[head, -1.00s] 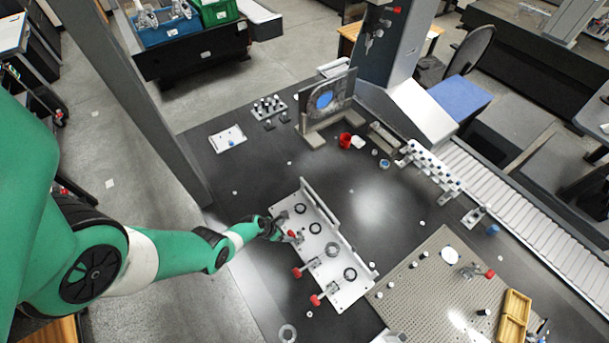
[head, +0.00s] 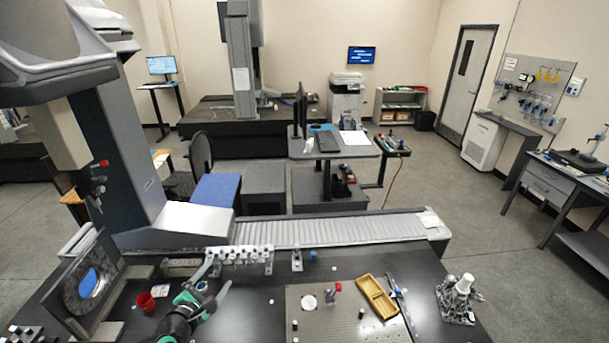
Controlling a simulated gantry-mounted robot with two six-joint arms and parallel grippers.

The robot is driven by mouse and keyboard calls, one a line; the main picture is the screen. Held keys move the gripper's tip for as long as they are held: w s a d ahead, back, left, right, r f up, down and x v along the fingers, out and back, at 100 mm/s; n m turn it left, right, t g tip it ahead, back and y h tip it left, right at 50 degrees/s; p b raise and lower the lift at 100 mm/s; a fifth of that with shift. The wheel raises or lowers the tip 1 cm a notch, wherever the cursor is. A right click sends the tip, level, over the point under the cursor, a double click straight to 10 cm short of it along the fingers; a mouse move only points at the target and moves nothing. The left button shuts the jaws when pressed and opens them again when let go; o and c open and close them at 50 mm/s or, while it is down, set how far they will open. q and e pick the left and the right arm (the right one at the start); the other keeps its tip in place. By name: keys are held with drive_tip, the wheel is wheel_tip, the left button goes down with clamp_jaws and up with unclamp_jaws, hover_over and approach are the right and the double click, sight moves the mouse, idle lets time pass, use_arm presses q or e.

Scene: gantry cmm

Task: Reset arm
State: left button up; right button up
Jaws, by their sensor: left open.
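My left gripper (head: 212,279) shows low in the head view, left of centre, at the end of a black and green wrist. Its two grey fingers are spread apart with no object seen held between them. It is over the black table, in front of a white rack with a row of small parts (head: 240,256). A small round blue and white piece (head: 202,287) shows between the fingers; whether they touch it I cannot tell. My right gripper is not in view.
A red cup (head: 146,302) and an upright plate with a blue disc (head: 88,282) stand left of the gripper. A perforated plate (head: 345,323) with a yellow tray (head: 378,297) lies to its right. A roller conveyor (head: 330,230) runs behind the table.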

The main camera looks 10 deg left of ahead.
use_arm(q)
drive_tip(key=s+d+r+m+t+h, duration=0.15)
drive_tip(key=d+r+m+t, duration=0.4)
drive_tip(key=r, duration=1.15)
drive_tip(key=s+d+r+m+t+h, duration=0.1)
drive_tip(key=d+r+m+t+h, duration=0.15)
drive_tip(key=d+r+m, duration=1.1)
drive_tip(key=s+a+r+m+t+y, duration=0.1)
drive_tip(key=s+a+r+m+t, duration=0.2)
drive_tip(key=s+r+m, duration=0.6)
drive_tip(key=s+r+t, duration=0.1)
drive_tip(key=s+r, duration=0.9)
drive_tip(key=r, duration=0.2)
drive_tip(key=shift+s+r+t+y, duration=0.25)
drive_tip(key=shift+r+t+y, duration=0.05)
drive_tip(key=shift+r+t, duration=0.1)
